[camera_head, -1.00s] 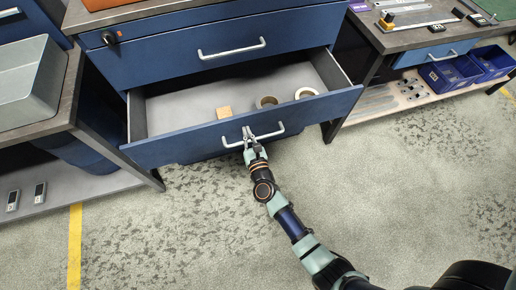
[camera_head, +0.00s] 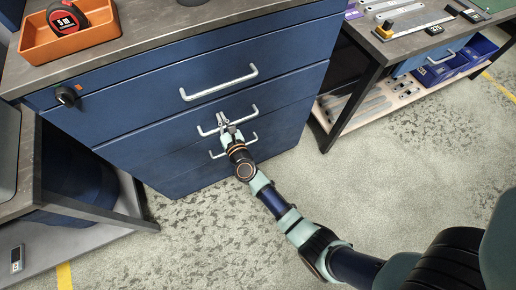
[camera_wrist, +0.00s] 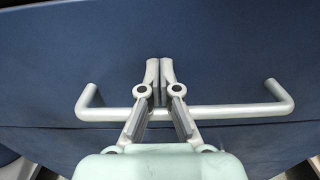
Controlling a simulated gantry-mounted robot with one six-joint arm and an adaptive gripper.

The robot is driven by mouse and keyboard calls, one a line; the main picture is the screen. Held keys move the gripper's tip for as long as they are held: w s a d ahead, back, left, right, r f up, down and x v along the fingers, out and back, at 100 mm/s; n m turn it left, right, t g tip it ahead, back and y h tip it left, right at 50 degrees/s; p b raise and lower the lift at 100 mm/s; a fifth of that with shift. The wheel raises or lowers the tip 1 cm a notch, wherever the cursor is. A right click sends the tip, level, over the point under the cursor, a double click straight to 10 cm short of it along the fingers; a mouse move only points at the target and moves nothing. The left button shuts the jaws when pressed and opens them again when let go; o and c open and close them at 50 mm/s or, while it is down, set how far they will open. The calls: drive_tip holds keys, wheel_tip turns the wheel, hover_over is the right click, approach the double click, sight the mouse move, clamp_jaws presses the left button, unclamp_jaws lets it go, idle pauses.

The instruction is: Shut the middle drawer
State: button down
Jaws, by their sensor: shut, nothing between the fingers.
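The middle drawer (camera_head: 170,135) of the blue cabinet looks flush with the fronts above and below it, and its inside is hidden. Its silver bar handle (camera_head: 250,111) also shows in the wrist view (camera_wrist: 240,110). My gripper (camera_head: 221,116) is at the middle of this handle. In the wrist view my gripper (camera_wrist: 160,64) is shut, with its two fingers side by side and nothing between them. The fingers cross the handle bar and their tips are at the blue drawer front; I cannot tell whether they touch it.
The top drawer handle (camera_head: 218,82) is above and the bottom drawer handle (camera_head: 218,152) below. An orange tray (camera_head: 40,45) with a tape measure (camera_head: 66,18) is on the cabinet top. Benches stand on both sides. The speckled floor (camera_head: 200,250) in front is clear.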

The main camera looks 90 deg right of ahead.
drive_tip(key=shift+w+d+f, duration=0.1)
drive_tip(key=shift+d+f, duration=0.05)
drive_tip(key=shift+d, duration=0.1)
idle(0.4)
drive_tip(key=p+v, duration=0.2)
drive_tip(key=v, duration=1.2)
